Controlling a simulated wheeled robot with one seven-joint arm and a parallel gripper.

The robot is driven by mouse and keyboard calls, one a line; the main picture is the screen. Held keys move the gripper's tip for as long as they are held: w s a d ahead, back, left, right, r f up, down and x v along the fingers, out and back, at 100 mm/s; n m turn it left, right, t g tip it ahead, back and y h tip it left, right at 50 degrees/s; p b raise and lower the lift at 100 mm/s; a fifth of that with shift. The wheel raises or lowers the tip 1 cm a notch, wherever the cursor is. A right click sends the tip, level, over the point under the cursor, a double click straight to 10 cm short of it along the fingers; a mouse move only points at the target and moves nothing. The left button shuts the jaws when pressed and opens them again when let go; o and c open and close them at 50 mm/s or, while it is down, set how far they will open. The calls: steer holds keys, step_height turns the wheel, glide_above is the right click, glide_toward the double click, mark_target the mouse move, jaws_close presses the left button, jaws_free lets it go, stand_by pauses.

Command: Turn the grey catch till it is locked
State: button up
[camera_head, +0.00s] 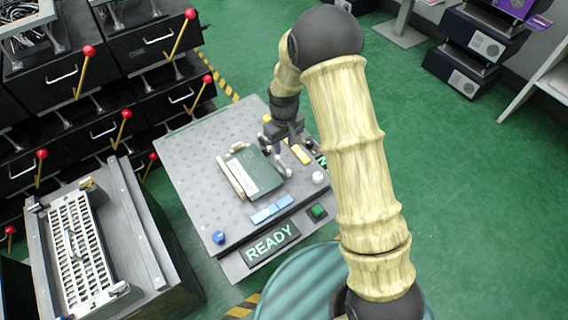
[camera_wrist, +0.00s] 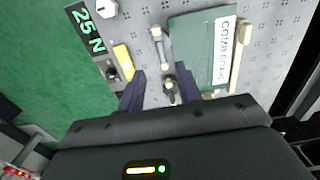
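A green cover plate (camera_head: 257,173) with a white label lies on the grey perforated panel (camera_head: 190,170); it also shows in the wrist view (camera_wrist: 196,42). A grey bar-like piece, seemingly the catch (camera_wrist: 161,47), lies beside the plate's edge in the wrist view, with a dark rounded part (camera_wrist: 170,88) below it. My gripper (camera_wrist: 162,86) is open, its two dark fingers apart on either side of that dark part. I cannot tell whether they touch it. In the head view my gripper (camera_head: 284,138) is low over the panel behind the plate, and partly hides the catch area.
A yellow block (camera_head: 301,154), a white knob (camera_head: 318,177), blue blocks (camera_head: 272,209), a blue knob (camera_head: 219,237) and a green button (camera_head: 317,211) are around the plate. A display (camera_head: 270,243) reads READY. Black drawers with red-knobbed levers (camera_head: 124,114) stand at left.

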mark_target(284, 165)
step_height(284, 165, down, 10)
steer(key=shift+f+b, duration=0.25)
steer(key=shift+b, duration=0.65)
jaws_close()
